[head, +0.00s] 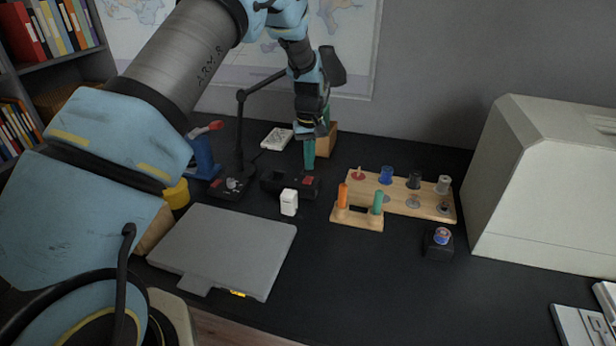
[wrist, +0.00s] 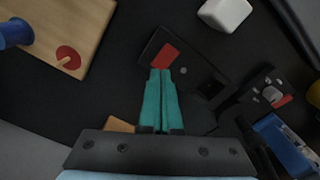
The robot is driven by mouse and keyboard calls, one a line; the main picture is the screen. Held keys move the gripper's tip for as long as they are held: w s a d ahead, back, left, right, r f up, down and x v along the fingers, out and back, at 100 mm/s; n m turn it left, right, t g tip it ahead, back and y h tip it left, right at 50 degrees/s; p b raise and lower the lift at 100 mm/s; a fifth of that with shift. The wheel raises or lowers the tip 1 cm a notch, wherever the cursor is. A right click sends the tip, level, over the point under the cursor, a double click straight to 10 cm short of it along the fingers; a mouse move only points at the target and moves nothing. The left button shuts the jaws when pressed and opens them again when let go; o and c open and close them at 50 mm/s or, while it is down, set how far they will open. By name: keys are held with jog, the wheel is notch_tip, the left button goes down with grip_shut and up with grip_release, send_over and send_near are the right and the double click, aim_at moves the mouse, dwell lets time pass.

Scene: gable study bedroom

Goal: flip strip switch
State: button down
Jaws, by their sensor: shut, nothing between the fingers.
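The black power strip (head: 276,183) lies flat on the dark desk. Its red rocker switch (head: 308,181) is at the right end, and it also shows in the wrist view (wrist: 165,55). Which way the rocker is tilted is too small to tell. My gripper (head: 309,167) points down over the switch end of the strip, with its teal fingers together and nothing between them. In the wrist view the fingertips (wrist: 161,73) overlap the near edge of the red switch. I cannot tell whether they touch it.
A white block (head: 289,203) stands in front of the strip. A wooden box (head: 327,143) is behind my gripper.

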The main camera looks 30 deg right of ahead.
aim_at(309, 178)
notch_tip(309, 178, up, 4)
jog(key=shift+r+p, duration=0.1)
jog(key=shift+p, duration=1)
